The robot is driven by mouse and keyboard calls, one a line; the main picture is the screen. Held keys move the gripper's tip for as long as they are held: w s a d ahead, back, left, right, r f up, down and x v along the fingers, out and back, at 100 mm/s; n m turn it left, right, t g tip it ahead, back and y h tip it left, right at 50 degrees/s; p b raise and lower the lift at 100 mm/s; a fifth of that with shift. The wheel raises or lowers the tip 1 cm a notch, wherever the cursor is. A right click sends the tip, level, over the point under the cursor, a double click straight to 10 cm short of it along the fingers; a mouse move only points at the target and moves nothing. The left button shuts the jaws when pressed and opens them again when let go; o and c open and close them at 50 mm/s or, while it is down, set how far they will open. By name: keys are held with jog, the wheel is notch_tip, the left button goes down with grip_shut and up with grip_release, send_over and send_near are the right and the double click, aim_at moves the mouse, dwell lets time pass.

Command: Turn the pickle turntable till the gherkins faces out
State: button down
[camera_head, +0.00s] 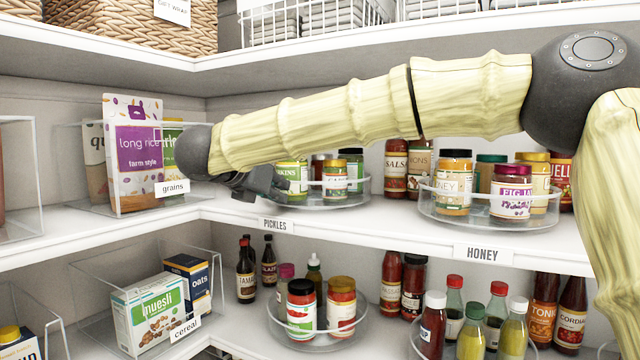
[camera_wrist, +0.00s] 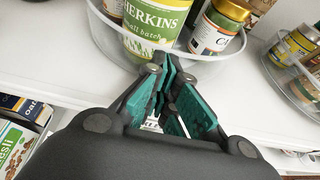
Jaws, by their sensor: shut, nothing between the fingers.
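The pickle turntable (camera_head: 330,196) is a clear round tray behind the PICKLES label (camera_head: 275,225) on the middle shelf. The gherkins jar (camera_wrist: 154,28) has a green and white label and stands at the near side of the tray, label toward the wrist camera. It also shows in the head view (camera_head: 292,177), partly hidden by my gripper. A caper-like jar (camera_wrist: 215,28) stands to its right. My gripper (camera_wrist: 165,75) is shut and empty, its teal fingertips at the tray's front rim below the gherkins jar. I cannot tell whether they touch the rim.
The honey turntable (camera_head: 470,215) stands to the right on the same shelf. A clear grains bin (camera_head: 130,211) stands to the left, close to my wrist. Lower shelves hold a cereal bin (camera_head: 178,338) and a turntable with jars (camera_head: 318,340).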

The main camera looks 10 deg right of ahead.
jog(key=shift+s+d, duration=0.1)
jog(key=shift+d, duration=0.1)
dwell(0.3)
jog(key=shift+s+d+b, duration=0.25)
jog(key=shift+d+b, duration=0.25)
jog(key=shift+d, duration=0.05)
jog(key=shift+s+d+b, duration=0.25)
jog(key=shift+d+b, duration=0.25)
jog(key=shift+d, duration=0.05)
jog(key=shift+s+a, duration=0.1)
jog(key=shift+s+a+f+b, duration=0.15)
jog(key=shift+s+b, duration=0.2)
jog(key=shift+b, duration=0.35)
jog(key=shift+s+a+b, duration=0.3)
jog(key=shift+s+b, duration=0.2)
jog(key=shift+s, duration=0.1)
jog(key=shift+s+a+b, duration=0.25)
jog(key=shift+s+b, duration=0.2)
jog(key=shift+s, duration=0.1)
jog(key=v, duration=1.2)
